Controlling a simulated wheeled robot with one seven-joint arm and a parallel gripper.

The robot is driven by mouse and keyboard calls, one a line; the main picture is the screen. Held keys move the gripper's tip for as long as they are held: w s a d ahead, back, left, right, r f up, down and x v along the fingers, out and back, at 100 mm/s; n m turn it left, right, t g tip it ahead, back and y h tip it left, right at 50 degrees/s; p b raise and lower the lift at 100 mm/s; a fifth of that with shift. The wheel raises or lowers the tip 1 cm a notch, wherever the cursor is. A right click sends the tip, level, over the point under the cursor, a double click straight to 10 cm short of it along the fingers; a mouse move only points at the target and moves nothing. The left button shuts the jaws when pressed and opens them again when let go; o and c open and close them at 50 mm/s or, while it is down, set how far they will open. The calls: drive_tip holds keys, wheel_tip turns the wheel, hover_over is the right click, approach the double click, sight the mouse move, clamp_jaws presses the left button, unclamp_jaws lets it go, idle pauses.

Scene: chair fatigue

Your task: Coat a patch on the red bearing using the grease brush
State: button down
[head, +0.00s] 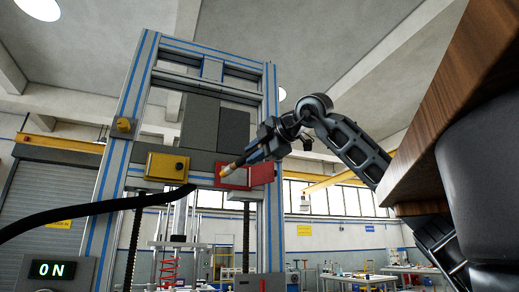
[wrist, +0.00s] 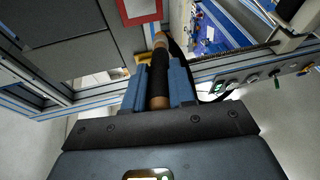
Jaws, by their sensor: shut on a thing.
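My gripper (head: 258,150) is shut on the grease brush (head: 234,166), whose pale tip points down and left in the head view. In the wrist view the brush's dark handle (wrist: 159,75) lies between the blue fingers of my gripper (wrist: 158,88), with its bristle end pointing away. The red bearing (head: 262,174) is on the frame's crossbar, and the brush tip overlaps its red-edged left part in the head view. In the wrist view the red bearing (wrist: 128,18) is just beyond and left of the tip. I cannot tell whether they touch.
A tall aluminium frame (head: 114,160) with blue stripes surrounds the bearing. A yellow block (head: 167,167) sits to its left on the crossbar. A black hose (head: 90,208) crosses at left, above a lit ON panel (head: 50,270). A wooden edge (head: 465,90) is close at right.

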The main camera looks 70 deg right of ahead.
drive_tip(key=shift+s+r+h, duration=0.3)
drive_tip(key=shift+s+r, duration=0.35)
drive_tip(key=shift+w+d+r, duration=0.1)
drive_tip(key=shift+w+d+p, duration=1.8)
drive_tip(key=shift+d+p, duration=0.25)
drive_tip(key=shift+d, duration=0.05)
drive_tip(key=shift+w+d, duration=0.45)
drive_tip(key=shift+d, duration=0.05)
